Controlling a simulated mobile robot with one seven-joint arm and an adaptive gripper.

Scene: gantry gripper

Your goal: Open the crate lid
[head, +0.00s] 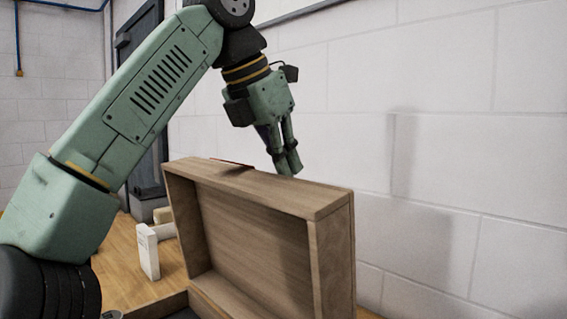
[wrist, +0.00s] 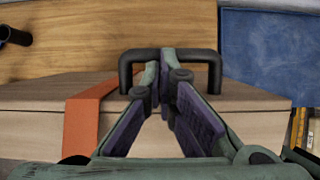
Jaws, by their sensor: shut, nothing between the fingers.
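The wooden crate lid (head: 262,238) stands raised and close to upright in the head view, its hollow inner side facing me. Only a corner of the crate body below it shows at the bottom edge. My gripper (head: 290,168) is just behind the lid's top edge, fingers pointing down. In the wrist view the gripper (wrist: 163,80) has its fingers together, with nothing held between them. A dark U-shaped handle (wrist: 170,54) sits right at the fingertips; I cannot tell if they touch it. An orange strap (wrist: 82,122) lies across the wood left of the fingers.
A white block-like object (head: 148,252) stands on the wooden surface left of the lid. A pale brick wall (head: 440,110) rises behind and right. The wrist view shows a blue panel (wrist: 268,50) at upper right and a dark cylinder end (wrist: 14,37) at upper left.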

